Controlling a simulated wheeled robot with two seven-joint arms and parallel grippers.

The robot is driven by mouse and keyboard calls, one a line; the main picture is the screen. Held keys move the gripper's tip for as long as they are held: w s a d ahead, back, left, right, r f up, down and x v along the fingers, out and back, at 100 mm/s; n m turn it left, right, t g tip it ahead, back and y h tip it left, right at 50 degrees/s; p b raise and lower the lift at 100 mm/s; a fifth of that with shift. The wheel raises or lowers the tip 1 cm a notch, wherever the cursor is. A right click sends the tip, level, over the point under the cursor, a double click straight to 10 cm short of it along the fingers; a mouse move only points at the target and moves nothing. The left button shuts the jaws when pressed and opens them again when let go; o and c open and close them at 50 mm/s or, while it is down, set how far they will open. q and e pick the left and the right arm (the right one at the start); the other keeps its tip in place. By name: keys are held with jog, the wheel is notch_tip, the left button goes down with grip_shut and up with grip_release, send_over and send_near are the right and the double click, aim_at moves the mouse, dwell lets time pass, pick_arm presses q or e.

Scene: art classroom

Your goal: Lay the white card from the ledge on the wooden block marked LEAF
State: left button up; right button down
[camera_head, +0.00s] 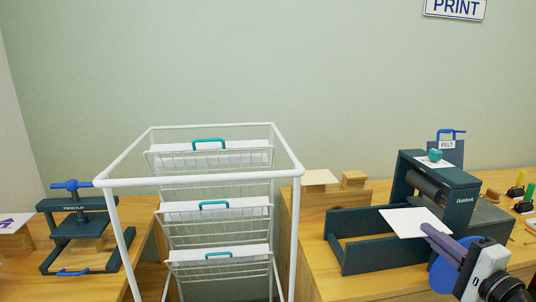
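A white card (408,221) is at the fingertips of my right gripper (433,233), whose purple fingers look closed on its near right corner. The card is roughly flat and appears to be above the dark green tray of the press. No block with a readable LEAF mark shows. A wooden block (322,198) at the back of the right bench has a pale cream sheet (320,178) on it, and a small wooden block (353,179) is beside that sheet. My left gripper is out of view.
A dark green press (462,195) with a roller and tray (351,254) stands on the right bench. A white wire rack (218,182) with teal-handled drawers stands between the benches. A screw press (80,228) is on the left bench. Inking tools (520,190) lie far right.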

jog(key=s+a+f+n+y, duration=0.1)
jog(key=s+a+f+y, duration=0.1)
jog(key=s+a+f, duration=0.8)
jog(key=s+a+n+g+y, duration=0.1)
jog(key=s+a, duration=0.4)
jog(key=s, duration=0.3)
jog(key=s+a+n+g+y, duration=0.15)
jog(key=s+a, duration=0.25)
jog(key=s, duration=0.4)
jog(key=shift+w+d+r+m+t+h, duration=0.55)
jog(key=shift+m+h, duration=0.5)
jog(key=shift+h, duration=0.45)
jog(key=shift+w+d+r+m+t+h, duration=0.6)
jog(key=shift+m+h, duration=0.45)
jog(key=shift+h, duration=0.4)
jog(key=shift+w+d+r+m+t+h, duration=0.4)
jog(key=shift+d+r+m+h, duration=0.25)
jog(key=shift+m+h, duration=0.65)
jog(key=shift+n, duration=0.25)
jog(key=shift+a, duration=0.1)
